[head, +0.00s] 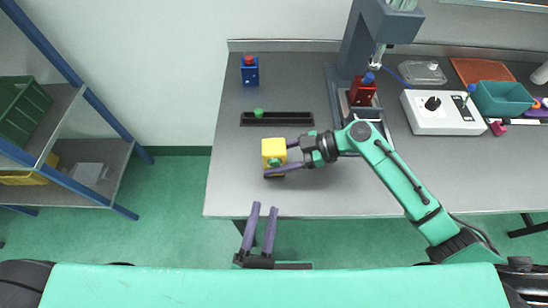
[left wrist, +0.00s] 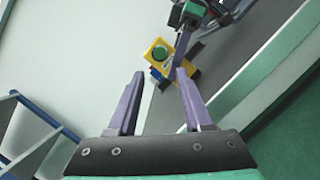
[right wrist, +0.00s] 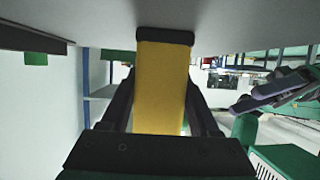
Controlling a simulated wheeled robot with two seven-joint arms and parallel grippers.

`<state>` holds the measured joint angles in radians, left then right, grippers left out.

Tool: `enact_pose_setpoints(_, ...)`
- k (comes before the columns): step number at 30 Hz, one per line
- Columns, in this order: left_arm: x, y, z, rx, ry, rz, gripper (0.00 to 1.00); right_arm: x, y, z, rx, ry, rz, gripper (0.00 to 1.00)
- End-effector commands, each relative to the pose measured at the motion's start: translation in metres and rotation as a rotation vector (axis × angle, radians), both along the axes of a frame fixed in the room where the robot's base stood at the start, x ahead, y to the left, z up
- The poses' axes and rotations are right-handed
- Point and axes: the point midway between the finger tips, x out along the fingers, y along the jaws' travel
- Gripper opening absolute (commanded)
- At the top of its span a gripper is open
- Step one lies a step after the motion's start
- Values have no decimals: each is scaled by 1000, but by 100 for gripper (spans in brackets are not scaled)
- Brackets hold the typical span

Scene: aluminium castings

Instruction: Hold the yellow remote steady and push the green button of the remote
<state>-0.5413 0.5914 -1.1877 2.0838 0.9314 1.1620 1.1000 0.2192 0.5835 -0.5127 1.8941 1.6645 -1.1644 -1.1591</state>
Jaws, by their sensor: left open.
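The yellow remote (head: 273,148) is near the front left of the grey table, with its green button (head: 275,161) showing. My right gripper (head: 281,158) comes from the right with its fingers on either side of the remote. In the right wrist view the yellow body (right wrist: 160,85) fills the space between the fingers. My left gripper (head: 265,207) is open and empty, below the remote in the head view and just off the table's front edge. In the left wrist view the green button (left wrist: 159,54) faces the camera, beyond the open fingertips (left wrist: 159,74).
A blue box with a red button (head: 250,72) and a black tray (head: 290,119) with a green knob lie behind the remote. A red block (head: 362,90) sits under a press at right. A white control box (head: 440,118) and teal bin (head: 503,104) stand farther right.

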Motion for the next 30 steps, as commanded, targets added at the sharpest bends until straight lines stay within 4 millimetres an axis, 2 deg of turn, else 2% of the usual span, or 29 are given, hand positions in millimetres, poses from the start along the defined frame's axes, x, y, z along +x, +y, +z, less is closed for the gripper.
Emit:
enact_pose_setpoints(1, 0, 0, 0, 0, 0, 0, 46, 0, 0, 0, 0, 0, 0, 0)
enact_pose_setpoints(3, 0, 0, 0, 0, 0, 0, 19, 0, 0, 0, 0, 0, 0, 0)
enact_pose_setpoints(5, 0, 0, 0, 0, 0, 0, 0, 0, 0, 0, 0, 0, 0, 0)
enact_pose_setpoints(30, 0, 0, 0, 0, 0, 0, 0, 0, 0, 0, 0, 0, 0, 0)
